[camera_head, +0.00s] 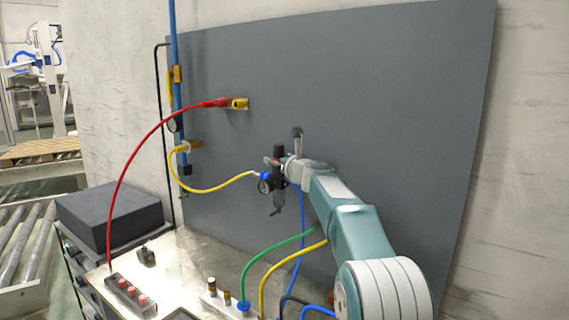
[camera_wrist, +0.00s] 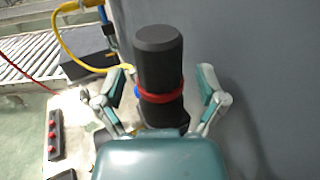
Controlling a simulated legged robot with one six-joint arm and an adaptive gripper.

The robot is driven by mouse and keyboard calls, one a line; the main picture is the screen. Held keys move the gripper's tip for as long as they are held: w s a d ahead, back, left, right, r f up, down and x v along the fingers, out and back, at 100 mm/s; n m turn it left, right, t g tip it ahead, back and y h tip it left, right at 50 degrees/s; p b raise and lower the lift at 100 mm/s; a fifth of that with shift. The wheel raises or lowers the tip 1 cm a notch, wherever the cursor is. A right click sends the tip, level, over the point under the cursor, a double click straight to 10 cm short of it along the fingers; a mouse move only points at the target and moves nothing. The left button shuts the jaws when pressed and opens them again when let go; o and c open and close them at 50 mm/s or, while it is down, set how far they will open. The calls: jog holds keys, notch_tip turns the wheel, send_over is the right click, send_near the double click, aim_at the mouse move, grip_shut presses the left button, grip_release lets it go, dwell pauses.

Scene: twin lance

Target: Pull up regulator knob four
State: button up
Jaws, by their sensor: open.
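The regulator knob (camera_wrist: 158,58) is a black upright cylinder with a red ring around its lower part, in the middle of the wrist view. In the head view, the knob (camera_head: 278,151) is small and tops a regulator with a round gauge (camera_head: 265,186), in front of the grey panel. My gripper (camera_wrist: 166,75) is open, with one finger on each side of the knob in the picture. Gaps show between the knob and both fingers. In the head view, my gripper (camera_head: 286,165) is close by the regulator, and its fingers are hard to make out.
The grey panel (camera_head: 370,90) stands close behind the regulator. A yellow hose (camera_head: 205,190) joins the regulator from the left. Blue, green and yellow hoses (camera_head: 270,250) run below it to the bench (camera_head: 190,270). A red hose (camera_head: 135,150) arcs at the left.

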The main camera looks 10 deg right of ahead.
jog(key=v, duration=1.1)
jog(key=shift+s, duration=0.25)
jog(key=shift+d, duration=0.1)
jog(key=s+a+f+n+g, duration=0.2)
jog(key=s+a+n, duration=0.1)
jog(key=s+n, duration=0.35)
jog(key=s+a+f+n+g+y, duration=0.1)
jog(key=s+a+n+g, duration=0.3)
jog(key=s, duration=0.3)
jog(key=s+a+f+n+g, duration=0.1)
jog(key=s+a+f+n, duration=0.15)
jog(key=s+n, duration=0.35)
jog(key=s+d+f+n+g+h, duration=0.2)
jog(key=s+f+n, duration=0.5)
jog(key=s, duration=0.5)
jog(key=s+d+f+n+g+h, duration=0.2)
jog(key=s+d+f+n+h, duration=0.2)
jog(key=s+f+n, duration=0.3)
jog(key=s+n, duration=0.2)
jog(key=s, duration=0.3)
jog(key=shift+s+f+g+h, duration=0.25)
jog(key=shift+f+g+h, duration=0.05)
